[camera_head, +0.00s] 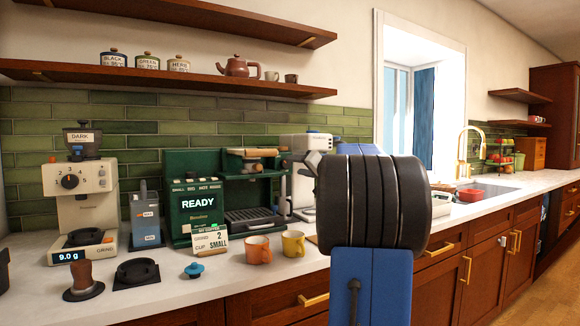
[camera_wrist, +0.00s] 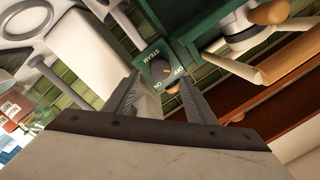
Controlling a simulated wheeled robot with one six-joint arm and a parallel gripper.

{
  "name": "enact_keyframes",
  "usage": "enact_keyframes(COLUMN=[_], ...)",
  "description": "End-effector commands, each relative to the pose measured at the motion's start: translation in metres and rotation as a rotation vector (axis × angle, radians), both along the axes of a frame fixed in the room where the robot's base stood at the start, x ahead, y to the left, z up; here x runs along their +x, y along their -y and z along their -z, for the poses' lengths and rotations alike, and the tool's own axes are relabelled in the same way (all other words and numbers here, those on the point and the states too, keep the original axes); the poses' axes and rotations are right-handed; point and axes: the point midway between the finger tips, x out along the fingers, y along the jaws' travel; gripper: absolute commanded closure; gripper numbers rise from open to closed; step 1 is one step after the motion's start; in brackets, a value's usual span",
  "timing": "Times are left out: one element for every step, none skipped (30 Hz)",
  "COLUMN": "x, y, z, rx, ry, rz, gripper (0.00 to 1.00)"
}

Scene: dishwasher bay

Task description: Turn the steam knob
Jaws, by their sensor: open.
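The steam knob (camera_wrist: 160,69) is a small dark knob with an orange mark on a green panel labelled STEAM, OFF and ON. The mark looks nearer to OFF, but it is small. My gripper (camera_wrist: 160,79) is open. In the wrist view its two fingers appear on either side of the knob; I cannot tell whether they touch it. In the head view the green espresso machine (camera_head: 187,204) stands on the counter, its display reading READY. My dark arm covers the area to the machine's right, and the knob is not visible there.
A grinder (camera_head: 70,205) stands at the left. An orange mug (camera_head: 257,250), a yellow mug (camera_head: 293,244) and a small sign (camera_head: 210,240) stand in front of the machine. A white appliance (camera_head: 304,190) is close on its right. Wooden shelves (camera_head: 170,78) hang above.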

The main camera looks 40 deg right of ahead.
Motion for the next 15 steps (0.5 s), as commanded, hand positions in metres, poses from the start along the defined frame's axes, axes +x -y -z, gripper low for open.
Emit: enact_keyframes(x=[0.01,0.015,0.021,0.025,0.029,0.034,0.037,0.04,0.044,0.046,0.048,0.05,0.051,0.052,0.053], y=[0.002,0.002,0.003,0.003,0.004,0.005,0.006,0.006,0.006,0.007,0.007,0.008,0.008,0.008,0.008], z=[0.0,0.0,0.0,0.0,0.0,0.0,0.0,0.0,0.0,0.0,0.0,0.0,0.0,0.0,0.0], rx=[0.0,0.001,0.0,0.0,0.0,0.001,0.001,0.0,0.0,0.0,0.0,0.0,0.0,0.0,0.0], ry=[0.0,-0.001,0.0,0.001,0.0,0.0,0.0,0.0,0.001,0.001,0.001,0.0,0.0,0.0,0.0], rz=[-0.001,-0.002,-0.003,-0.002,-0.001,-0.001,-0.001,-0.001,-0.002,-0.002,-0.001,0.0,0.0,0.0,0.0], gripper=[0.49,0.49,0.49,0.49,0.49,0.49,0.49,0.49,0.49,0.49,0.49,0.49,0.49,0.49,0.49])
